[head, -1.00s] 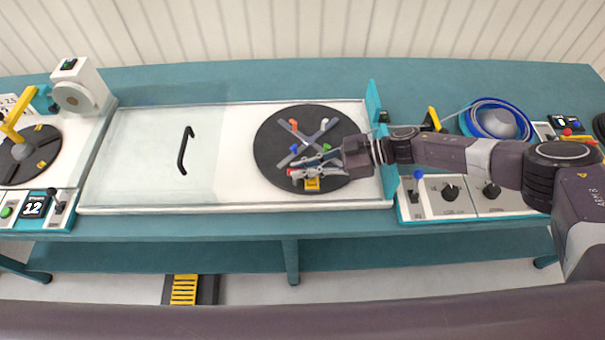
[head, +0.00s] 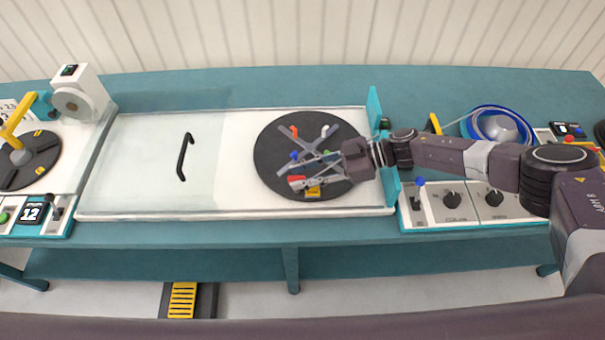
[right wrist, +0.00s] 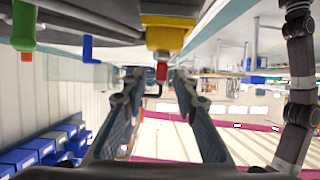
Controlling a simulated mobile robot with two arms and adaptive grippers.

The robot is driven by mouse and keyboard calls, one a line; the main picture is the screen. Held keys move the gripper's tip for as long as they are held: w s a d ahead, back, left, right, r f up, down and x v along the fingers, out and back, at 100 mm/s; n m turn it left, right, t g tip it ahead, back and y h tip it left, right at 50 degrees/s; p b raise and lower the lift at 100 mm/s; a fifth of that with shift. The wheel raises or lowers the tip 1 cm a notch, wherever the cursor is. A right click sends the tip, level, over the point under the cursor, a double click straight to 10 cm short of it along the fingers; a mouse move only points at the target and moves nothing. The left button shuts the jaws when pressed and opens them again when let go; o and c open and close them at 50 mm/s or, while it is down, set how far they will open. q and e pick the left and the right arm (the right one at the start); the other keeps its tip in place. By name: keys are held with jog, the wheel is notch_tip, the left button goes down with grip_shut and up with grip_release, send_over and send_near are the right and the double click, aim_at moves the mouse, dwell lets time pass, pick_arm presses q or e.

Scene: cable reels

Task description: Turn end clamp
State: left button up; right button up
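A dark round reel disc (head: 268,165) lies on the white bench panel, with a grey cross of arms on it. The arms carry coloured end pieces: orange (head: 294,131), white (head: 326,131) and blue (head: 294,155). At the disc's near edge is a yellow block (head: 313,193) with a red piece (head: 296,179) close by. My right gripper (head: 301,173) is low over the near part of the disc, fingers apart. In the right wrist view, the red tip (right wrist: 162,72) under the yellow block (right wrist: 166,36) shows between the open fingertips (right wrist: 157,78); contact cannot be told. My left gripper is out of view.
A clear cover with a black handle (head: 184,157) lies left of the disc. A teal upright plate (head: 376,108) stands right of it, under my right arm. Further right are a blue cable coil (head: 480,117) and a knob panel (head: 470,204). A yellow-armed reel (head: 30,160) is at far left.

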aim_at(302, 177)
notch_tip(302, 177, up, 10)
dwell(0.6)
